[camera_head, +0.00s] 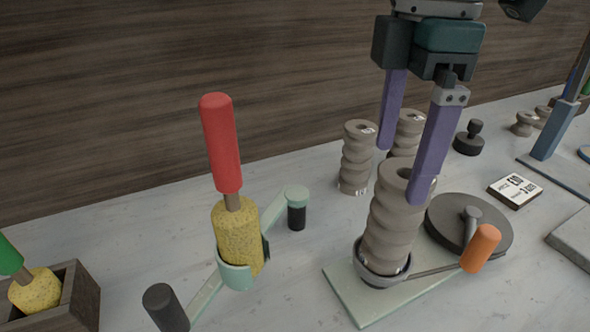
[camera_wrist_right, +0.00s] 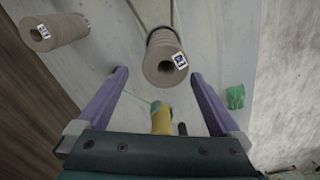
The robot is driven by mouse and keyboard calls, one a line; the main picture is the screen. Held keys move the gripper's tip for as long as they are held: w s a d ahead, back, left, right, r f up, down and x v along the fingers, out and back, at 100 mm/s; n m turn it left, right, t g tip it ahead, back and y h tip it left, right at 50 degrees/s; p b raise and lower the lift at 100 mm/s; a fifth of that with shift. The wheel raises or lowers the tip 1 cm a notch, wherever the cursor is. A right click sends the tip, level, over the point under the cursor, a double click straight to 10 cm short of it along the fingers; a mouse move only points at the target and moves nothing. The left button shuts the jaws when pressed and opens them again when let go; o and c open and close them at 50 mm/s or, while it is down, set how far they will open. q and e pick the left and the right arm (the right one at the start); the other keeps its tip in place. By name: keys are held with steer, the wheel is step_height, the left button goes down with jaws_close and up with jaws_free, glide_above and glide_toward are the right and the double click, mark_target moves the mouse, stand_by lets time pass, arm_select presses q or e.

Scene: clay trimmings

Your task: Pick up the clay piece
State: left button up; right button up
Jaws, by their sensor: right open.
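A ribbed grey-beige clay piece (camera_head: 392,222) stands upright in a ring holder (camera_head: 368,272) on a pale green plate (camera_head: 350,297). My right gripper (camera_head: 400,172) is above and around its top, with its two purple fingers apart and pointing down. In the right wrist view a clay piece (camera_wrist_right: 163,55) with a hollow end and a small label lies ahead between the open fingertips (camera_wrist_right: 160,74). I cannot tell whether a finger touches it. Two similar pieces (camera_head: 356,158) (camera_head: 407,132) stand behind. My left gripper is not in view.
A red-handled yellow tool (camera_head: 238,240) stands in a pale green holder left of the clay piece. A dark disc (camera_head: 482,222) and an orange knob (camera_head: 481,249) sit close on the right. A dark box (camera_head: 75,300) is at the lower left.

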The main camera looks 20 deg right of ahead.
mark_target(393, 219)
steer(key=f, duration=0.6)
steer(key=s+f, duration=0.1)
steer(key=f, duration=0.2)
steer(key=shift+d+f, duration=0.25)
steer(key=shift+d, duration=0.1)
steer(key=shift+c, duration=0.4)
jaws_close()
steer(key=shift+r, duration=0.1)
